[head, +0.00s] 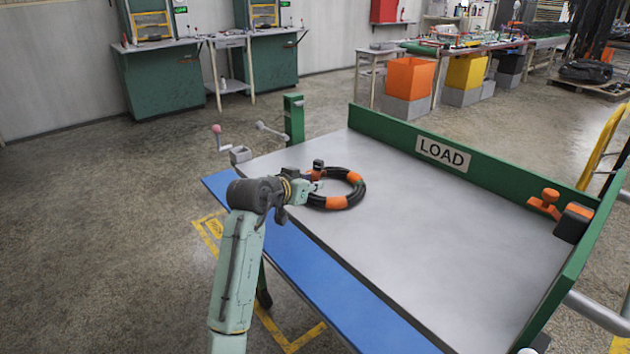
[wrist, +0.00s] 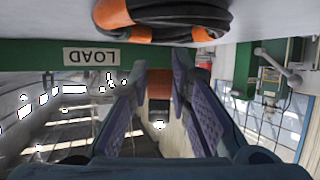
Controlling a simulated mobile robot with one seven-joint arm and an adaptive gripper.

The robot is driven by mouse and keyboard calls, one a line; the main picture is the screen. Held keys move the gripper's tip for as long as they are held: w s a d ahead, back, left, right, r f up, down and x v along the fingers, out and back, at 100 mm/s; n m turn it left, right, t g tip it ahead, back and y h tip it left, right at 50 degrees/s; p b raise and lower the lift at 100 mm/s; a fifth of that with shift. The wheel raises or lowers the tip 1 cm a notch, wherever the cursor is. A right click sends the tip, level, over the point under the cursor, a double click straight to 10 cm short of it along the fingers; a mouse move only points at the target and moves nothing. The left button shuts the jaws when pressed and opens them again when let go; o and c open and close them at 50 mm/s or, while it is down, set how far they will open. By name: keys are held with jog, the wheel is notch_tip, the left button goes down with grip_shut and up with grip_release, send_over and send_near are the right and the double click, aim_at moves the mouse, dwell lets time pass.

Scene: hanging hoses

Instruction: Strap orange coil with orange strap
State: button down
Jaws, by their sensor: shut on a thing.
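The orange coil is a black hose ring with orange bands (head: 355,194). It lies flat on the grey table near its left end, and it shows at the top of the upside-down wrist view (wrist: 170,14). My gripper (head: 312,181) is at the left side of the ring, just above the table. In the wrist view my gripper (wrist: 160,82) has its fingers on either side of an orange piece (wrist: 160,92), which looks like the orange strap. Its full shape is hidden by the fingers. I cannot tell whether it touches the ring.
The grey table (head: 440,240) has a green back wall with a LOAD sign (head: 442,151). An orange T-shaped piece (head: 546,204) and a black-and-orange block (head: 573,222) are at the right end. A green post (head: 293,118) stands behind the left corner. The table's middle is clear.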

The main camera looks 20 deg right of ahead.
aim_at(317, 196)
jog(key=shift+s+a, duration=0.2)
dwell(0.3)
jog(key=shift+f+b, duration=1.05)
jog(key=shift+f, duration=0.85)
jog(key=shift+f, duration=0.2)
